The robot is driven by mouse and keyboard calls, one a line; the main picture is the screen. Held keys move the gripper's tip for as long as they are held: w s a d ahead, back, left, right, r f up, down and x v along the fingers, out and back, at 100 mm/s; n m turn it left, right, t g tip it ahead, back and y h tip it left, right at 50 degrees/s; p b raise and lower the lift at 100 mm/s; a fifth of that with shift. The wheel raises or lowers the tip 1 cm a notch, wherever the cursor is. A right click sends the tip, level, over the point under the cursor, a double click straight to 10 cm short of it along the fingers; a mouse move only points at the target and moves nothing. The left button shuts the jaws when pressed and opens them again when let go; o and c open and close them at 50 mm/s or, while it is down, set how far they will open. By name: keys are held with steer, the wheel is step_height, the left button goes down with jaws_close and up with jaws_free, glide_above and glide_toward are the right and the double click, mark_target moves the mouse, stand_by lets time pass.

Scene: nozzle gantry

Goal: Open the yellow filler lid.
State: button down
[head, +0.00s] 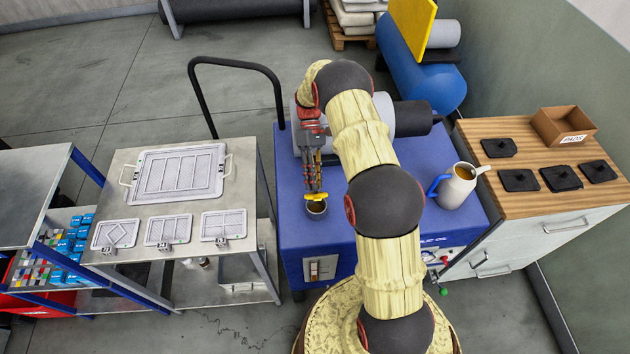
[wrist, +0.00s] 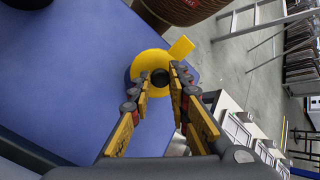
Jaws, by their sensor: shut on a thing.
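The yellow filler lid (head: 317,196) is at the front of the blue machine. In the head view it shows as a narrow yellow band at the far side of a small round filler neck (head: 316,208), whose dark opening shows below it. The lid appears tilted up from the neck. In the wrist view the lid (wrist: 146,66) is a round yellow disc with a tab at its edge and a dark round knob (wrist: 160,77) in the middle. My gripper (head: 315,188) is shut on the lid at its knob, with the fingers on both sides (wrist: 162,82).
The blue machine top (head: 290,190) is clear to the left of the lid. A pitcher (head: 457,188) with a blue handle stands to the right, beyond my arm. A wooden-topped cabinet (head: 540,202) with black pads and a metal table (head: 128,210) with grey panels flank the machine.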

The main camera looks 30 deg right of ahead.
steer(key=c, duration=1.7)
jaws_free()
steer(key=shift+o, duration=0.2)
steer(key=v, duration=1.2)
steer(key=shift+w, duration=0.1)
